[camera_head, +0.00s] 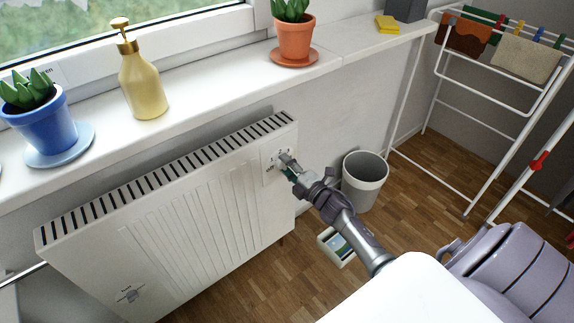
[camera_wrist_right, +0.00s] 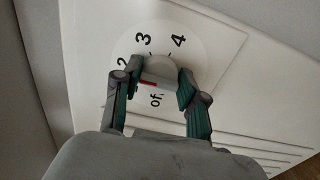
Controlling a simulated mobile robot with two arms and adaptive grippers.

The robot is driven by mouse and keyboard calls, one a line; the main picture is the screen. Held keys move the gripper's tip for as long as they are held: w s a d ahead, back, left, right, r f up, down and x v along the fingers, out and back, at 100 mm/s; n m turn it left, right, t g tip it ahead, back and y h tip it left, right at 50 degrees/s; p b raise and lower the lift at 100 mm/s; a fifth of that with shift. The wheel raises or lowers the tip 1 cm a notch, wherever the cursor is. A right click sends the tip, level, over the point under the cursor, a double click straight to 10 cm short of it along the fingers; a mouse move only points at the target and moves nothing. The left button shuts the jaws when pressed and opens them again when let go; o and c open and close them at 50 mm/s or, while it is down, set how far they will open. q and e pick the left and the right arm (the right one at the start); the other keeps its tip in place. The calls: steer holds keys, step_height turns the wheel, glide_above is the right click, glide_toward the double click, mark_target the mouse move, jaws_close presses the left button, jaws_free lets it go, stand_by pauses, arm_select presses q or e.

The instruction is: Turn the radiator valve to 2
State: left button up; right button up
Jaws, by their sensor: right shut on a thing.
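The white radiator (camera_head: 190,215) hangs below the window sill. Its valve knob (camera_head: 284,157) is at the upper right of its front. In the right wrist view the knob (camera_wrist_right: 158,72) is white, with a red mark on it, on a round dial (camera_wrist_right: 195,65) with 2, 3, 4 and "of" readable. The red mark lies between the fingers; I cannot tell exactly which number it points to. My right gripper (camera_wrist_right: 158,85) is shut on the knob, one finger on each side. It also shows in the head view (camera_head: 289,168). My left gripper is not in view.
A second knob (camera_head: 130,295) sits at the radiator's lower left. A waste bin (camera_head: 365,187) and a small box-like scale (camera_head: 337,246) stand on the floor near my right arm. A drying rack (camera_head: 473,125) is at right. Pots and a gold dispenser (camera_head: 143,85) stand on the sill.

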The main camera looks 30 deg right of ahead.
stand_by(0.3)
steer(key=o, duration=1.1)
steer(key=shift+o, duration=0.2)
steer(key=s+d, duration=0.1)
steer(key=s, duration=1.1)
